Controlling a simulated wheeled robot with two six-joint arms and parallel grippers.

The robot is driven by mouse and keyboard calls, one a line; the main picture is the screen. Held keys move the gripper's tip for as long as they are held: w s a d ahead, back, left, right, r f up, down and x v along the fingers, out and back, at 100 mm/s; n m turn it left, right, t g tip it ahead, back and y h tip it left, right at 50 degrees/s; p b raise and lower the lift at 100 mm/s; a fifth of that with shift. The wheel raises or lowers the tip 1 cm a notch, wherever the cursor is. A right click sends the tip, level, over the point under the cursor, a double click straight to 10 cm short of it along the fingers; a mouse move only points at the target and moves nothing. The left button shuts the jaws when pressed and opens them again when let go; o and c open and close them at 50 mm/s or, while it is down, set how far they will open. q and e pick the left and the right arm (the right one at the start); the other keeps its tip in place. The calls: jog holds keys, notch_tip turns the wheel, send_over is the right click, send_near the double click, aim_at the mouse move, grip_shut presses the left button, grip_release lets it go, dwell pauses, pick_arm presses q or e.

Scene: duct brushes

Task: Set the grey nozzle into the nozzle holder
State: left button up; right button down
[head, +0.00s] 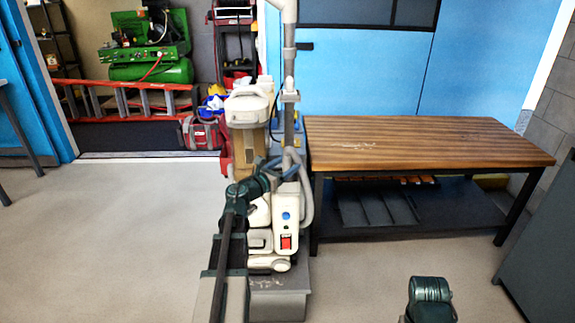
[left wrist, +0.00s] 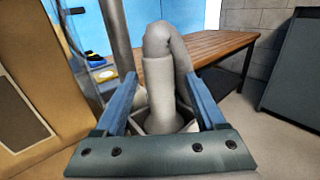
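A pale grey cylinder with a bent grey hose over it, seemingly the grey nozzle (left wrist: 159,85), stands between the two blue fingers of my left gripper (left wrist: 161,88) in the left wrist view. The fingers are spread, with gaps on both sides of the cylinder. In the head view my left gripper (head: 268,172) is at the upright machine (head: 286,215), near its grey hose (head: 308,190). My arm hides part of the machine. I cannot make out the nozzle holder for sure. My right gripper is not in view; only a link of my right arm shows.
A wooden-topped workbench (head: 430,140) with a dark lower shelf stands right of the machine. A grey cabinet (head: 545,245) is at the far right. A red ladder (head: 130,100) and a green compressor (head: 150,60) are at the back left. The floor at left is clear.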

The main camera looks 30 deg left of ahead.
pick_arm(q)
jog(key=s+a, duration=0.1)
jog(key=s, duration=1.2)
jog(key=shift+s+a, duration=0.35)
jog(key=shift+a, duration=0.05)
notch_tip(320, 180, up, 5)
jog(key=p, duration=0.5)
